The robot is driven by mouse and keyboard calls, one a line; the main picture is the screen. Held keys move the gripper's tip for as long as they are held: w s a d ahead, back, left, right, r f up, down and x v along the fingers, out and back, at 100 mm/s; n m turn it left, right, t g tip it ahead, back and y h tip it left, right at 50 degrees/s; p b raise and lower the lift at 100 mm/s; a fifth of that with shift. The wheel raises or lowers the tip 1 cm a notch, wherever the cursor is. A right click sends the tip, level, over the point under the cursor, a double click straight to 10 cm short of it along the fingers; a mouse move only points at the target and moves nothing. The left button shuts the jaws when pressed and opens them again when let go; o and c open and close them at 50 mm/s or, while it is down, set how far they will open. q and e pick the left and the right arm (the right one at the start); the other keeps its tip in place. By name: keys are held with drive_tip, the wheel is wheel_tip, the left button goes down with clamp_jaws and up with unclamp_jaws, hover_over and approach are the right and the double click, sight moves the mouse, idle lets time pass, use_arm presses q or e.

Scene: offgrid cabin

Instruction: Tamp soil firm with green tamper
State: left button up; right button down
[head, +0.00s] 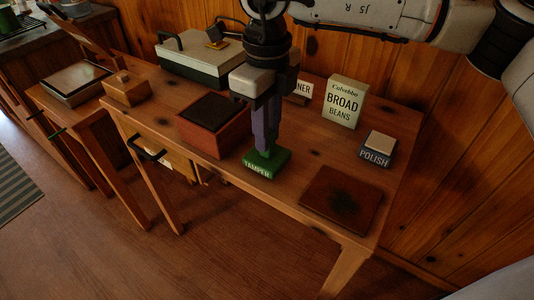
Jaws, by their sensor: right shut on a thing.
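The green tamper (267,164), labelled TAMPER, has its flat base on or just above the table; I cannot tell which. My right gripper (264,132) comes down from above and is shut on the tamper's upright handle, which the fingers mostly hide. A reddish wooden box (205,145) with a dark, soil-like top surface (211,110) is just left of the tamper. The gripper covers part of the box's right side. My left gripper is not in view.
A partly hidden label reading NER (302,89) stands behind the gripper.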

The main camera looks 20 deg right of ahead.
drive_tip(key=shift+r+p, duration=1.25)
drive_tip(key=shift+r, duration=1.25)
